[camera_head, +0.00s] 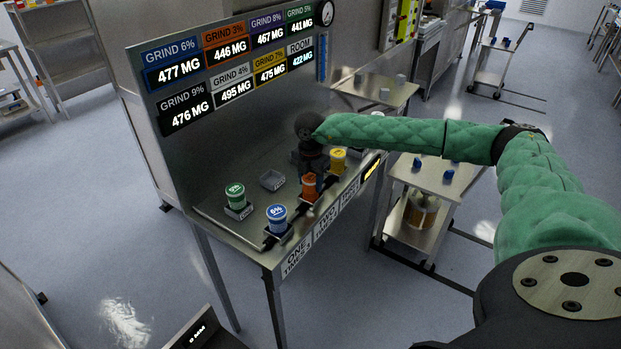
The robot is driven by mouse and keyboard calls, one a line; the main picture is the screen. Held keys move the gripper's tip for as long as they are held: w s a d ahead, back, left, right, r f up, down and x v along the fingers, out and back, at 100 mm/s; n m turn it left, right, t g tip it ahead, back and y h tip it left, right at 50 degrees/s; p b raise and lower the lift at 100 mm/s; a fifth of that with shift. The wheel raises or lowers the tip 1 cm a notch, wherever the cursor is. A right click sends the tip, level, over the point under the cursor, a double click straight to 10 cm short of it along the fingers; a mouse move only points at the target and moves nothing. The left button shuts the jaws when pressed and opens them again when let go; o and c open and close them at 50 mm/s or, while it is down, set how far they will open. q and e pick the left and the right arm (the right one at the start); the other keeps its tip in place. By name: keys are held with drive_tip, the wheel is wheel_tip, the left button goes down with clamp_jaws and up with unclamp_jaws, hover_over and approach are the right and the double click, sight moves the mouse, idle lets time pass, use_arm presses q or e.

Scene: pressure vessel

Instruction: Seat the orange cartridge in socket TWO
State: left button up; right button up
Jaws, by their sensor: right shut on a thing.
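The orange cartridge (309,188) is upright near the front of the steel bench, behind the TWO label (327,223). My right gripper (312,168) comes down over it from above and is shut on its top. A dark socket shows around the cartridge's base; I cannot tell whether the cartridge is fully down in it. My left gripper is not in view.
A blue cartridge (277,217) stands behind the ONE label (297,254). A yellow cartridge (338,160) stands right of my gripper. A green cartridge (235,194) sits in a holder at left, near an empty holder (272,180). A display panel (225,75) rises behind.

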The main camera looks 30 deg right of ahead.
drive_tip(key=shift+f, duration=0.15)
drive_tip(key=o, duration=1.2)
